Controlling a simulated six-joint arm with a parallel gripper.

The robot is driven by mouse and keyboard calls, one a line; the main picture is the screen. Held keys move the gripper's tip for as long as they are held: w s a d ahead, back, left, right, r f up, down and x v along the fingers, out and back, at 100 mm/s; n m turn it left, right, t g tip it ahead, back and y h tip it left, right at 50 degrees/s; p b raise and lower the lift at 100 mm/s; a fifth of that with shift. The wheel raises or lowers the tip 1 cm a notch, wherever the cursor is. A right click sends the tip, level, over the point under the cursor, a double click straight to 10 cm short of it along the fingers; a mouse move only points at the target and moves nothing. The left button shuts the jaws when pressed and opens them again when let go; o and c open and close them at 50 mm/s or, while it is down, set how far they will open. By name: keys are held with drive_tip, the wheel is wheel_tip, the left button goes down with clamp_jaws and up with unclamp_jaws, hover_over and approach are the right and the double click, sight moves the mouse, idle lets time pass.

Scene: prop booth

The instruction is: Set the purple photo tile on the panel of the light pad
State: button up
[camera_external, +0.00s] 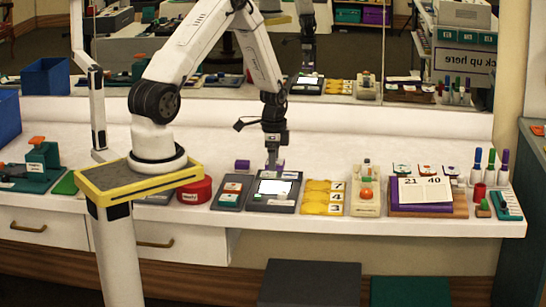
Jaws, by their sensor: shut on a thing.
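The light pad (257,203) is a dark grey unit with a bright white panel (268,187), lying on the white counter in the middle. My gripper (272,165) points down just behind and above the panel in the picture. It is shut on a small purple piece at its fingertips, which looks like the purple photo tile (280,162). The fingers hide part of it. Whether it touches the pad cannot be told from this view. Another purple block (242,165) stands to the left of the gripper.
Left of the pad are a grey tray (229,204) with coloured tiles and a red round tin (194,190). Right are yellow number tiles (322,197), a board with an orange knob (365,196) and a calendar stand (422,190). A mirror behind reflects the counter.

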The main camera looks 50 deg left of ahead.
sight(273, 187)
drive_tip(key=shift+f, duration=0.15)
drive_tip(key=shift+f, duration=2.65)
drive_tip(key=o, duration=1.2)
drive_tip(key=shift+c, duration=0.2)
drive_tip(key=shift+r, duration=0.15)
drive_tip(key=shift+r, duration=3.75)
